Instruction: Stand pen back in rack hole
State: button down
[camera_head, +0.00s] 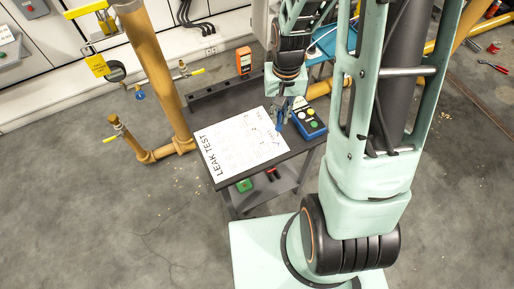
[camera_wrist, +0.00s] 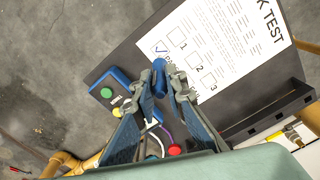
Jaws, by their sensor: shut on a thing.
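My gripper (camera_head: 284,108) is over the right part of the cart top. In the wrist view its fingers (camera_wrist: 168,78) are closed on a blue pen (camera_wrist: 160,80), and one end of the pen points toward the sheet. The pen also shows as a small blue piece below the gripper in the head view (camera_head: 278,125). A dark raised strip (camera_head: 213,93) along the cart's back edge looks like the rack. It also shows in the wrist view (camera_wrist: 268,117), to the right and apart from the pen.
The white LEAK TEST sheet (camera_head: 238,142) covers much of the dark cart top (camera_head: 224,179); one box is ticked. A blue button box (camera_head: 308,120) stands close right of the gripper. An orange device (camera_head: 243,60) stands behind. A yellow pipe (camera_head: 158,85) rises at the left.

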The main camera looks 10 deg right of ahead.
jog(key=shift+n, duration=0.3)
jog(key=shift+w+r+p, duration=0.25)
jog(key=shift+r+p, duration=0.85)
jog(key=shift+p, duration=1.25)
jog(key=shift+w+r+p, duration=0.2)
jog(key=shift+r+p, duration=0.9)
jog(key=shift+p, duration=1.25)
jog(key=r+p, duration=0.1)
jog(key=p, duration=0.5)
jog(key=shift+w+r+n, duration=0.15)
jog(key=shift+r+n, duration=0.15)
jog(key=shift+r, duration=0.05)
jog(key=shift+a, duration=0.1)
